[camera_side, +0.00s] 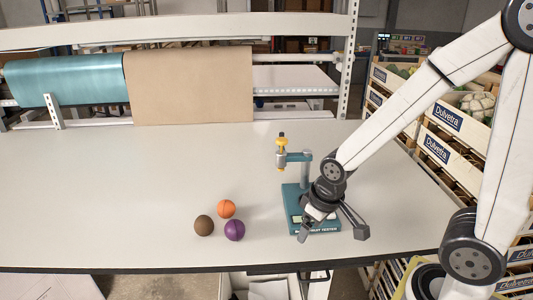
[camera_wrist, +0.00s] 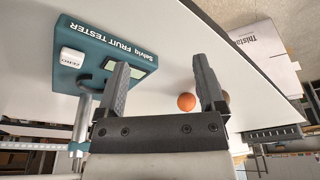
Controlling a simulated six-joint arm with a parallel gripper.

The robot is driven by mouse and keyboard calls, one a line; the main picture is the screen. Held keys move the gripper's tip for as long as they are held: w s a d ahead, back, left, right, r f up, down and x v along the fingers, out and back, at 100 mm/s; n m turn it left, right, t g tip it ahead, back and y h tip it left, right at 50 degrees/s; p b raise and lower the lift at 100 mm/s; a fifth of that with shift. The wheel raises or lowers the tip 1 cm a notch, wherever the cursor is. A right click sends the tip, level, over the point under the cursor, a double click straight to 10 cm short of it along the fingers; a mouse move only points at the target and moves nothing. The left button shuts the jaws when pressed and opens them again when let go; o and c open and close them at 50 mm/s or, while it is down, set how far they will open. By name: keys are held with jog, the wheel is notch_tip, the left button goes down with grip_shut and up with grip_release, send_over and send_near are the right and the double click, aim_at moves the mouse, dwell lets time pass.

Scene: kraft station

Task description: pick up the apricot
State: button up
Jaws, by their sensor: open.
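The apricot is the orange ball (camera_side: 226,209) on the pale table, left of the fruit tester in the side view. In the wrist view it (camera_wrist: 186,101) shows between my gripper's fingers, beside the right one. A brown ball (camera_side: 203,226) and a purple ball (camera_side: 235,230) lie close in front of it. My gripper (camera_side: 333,234) is open and empty, over the tester's right front part, well right of the apricot. Its fingers (camera_wrist: 160,65) are spread in the wrist view.
Paper rolls (camera_side: 190,85) hang at the back. Produce crates (camera_side: 440,150) stand at the right. The table's left side is clear.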

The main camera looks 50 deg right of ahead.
jog(key=shift+o, duration=0.8)
jog(key=shift+w+r, duration=0.15)
jog(key=shift+w, duration=0.3)
jog(key=w+a+r+n+g, duration=0.1)
jog(key=w+r+n, duration=0.1)
jog(key=w+n, duration=0.8)
jog(key=n+g+y, duration=0.1)
jog(key=n+y, duration=0.1)
jog(key=n, duration=0.2)
send_over(227, 201)
jog(key=s+d, duration=0.1)
jog(key=shift+s+d, duration=0.1)
jog(key=shift+d, duration=0.05)
jog(key=shift+w+n, duration=0.5)
jog(key=shift+w, duration=0.05)
jog(key=shift+f, duration=0.1)
